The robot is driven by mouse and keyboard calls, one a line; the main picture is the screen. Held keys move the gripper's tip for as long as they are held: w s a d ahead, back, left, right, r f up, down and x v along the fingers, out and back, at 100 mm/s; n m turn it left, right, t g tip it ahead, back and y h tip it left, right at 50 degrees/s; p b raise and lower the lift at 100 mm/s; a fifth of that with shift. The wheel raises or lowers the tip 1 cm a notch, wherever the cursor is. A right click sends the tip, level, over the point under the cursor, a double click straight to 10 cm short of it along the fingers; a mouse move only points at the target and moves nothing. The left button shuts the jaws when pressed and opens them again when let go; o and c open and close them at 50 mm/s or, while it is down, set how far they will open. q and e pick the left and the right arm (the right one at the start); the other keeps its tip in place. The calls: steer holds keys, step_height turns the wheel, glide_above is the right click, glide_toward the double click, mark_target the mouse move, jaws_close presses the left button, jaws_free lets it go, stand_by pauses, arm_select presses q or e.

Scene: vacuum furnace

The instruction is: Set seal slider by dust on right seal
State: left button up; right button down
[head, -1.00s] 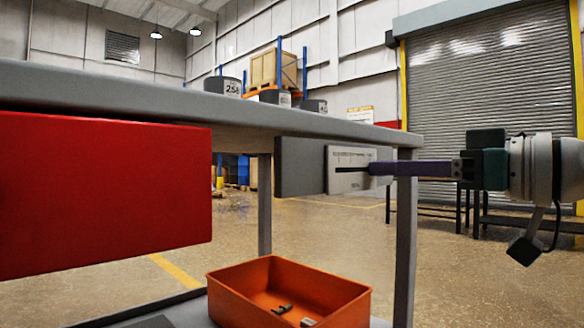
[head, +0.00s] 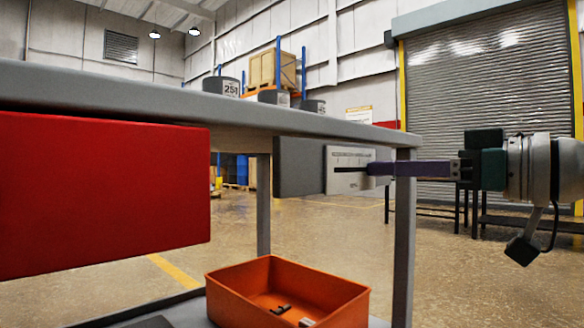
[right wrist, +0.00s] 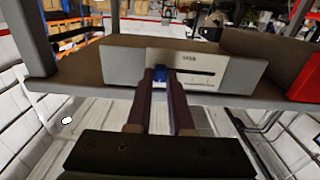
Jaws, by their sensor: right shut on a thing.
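The seal slider is a pale plate (head: 345,155) with a dark horizontal slot, on a grey box under the table edge. In the right wrist view the plate (right wrist: 195,86) shows the slot and small markings above it, too small to read. A blue knob (right wrist: 160,76) sits near the slot's left end in that view. My right gripper (head: 372,169) reaches in from the right with purple fingers. In the right wrist view its fingertips (right wrist: 165,80) are shut on the blue knob. The fingers hide the knob in the head view. My left gripper is not in view.
A red box front (head: 100,195) hangs under the table (head: 200,105) at left. An orange bin (head: 225,295) with small parts stands below on the lower shelf. A grey table leg (head: 404,250) stands below my right fingers. The floor beyond is open.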

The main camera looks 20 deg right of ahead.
steer(key=a, duration=0.1)
steer(key=s+a+p, duration=0.1)
steer(key=a, duration=0.1)
steer(key=s+a+p, duration=0.1)
steer(key=shift+a, duration=0.3)
steer(key=shift+w, duration=0.1)
steer(key=c, duration=0.8)
jaws_free()
glide_toward(349, 169)
steer(key=v, duration=0.4)
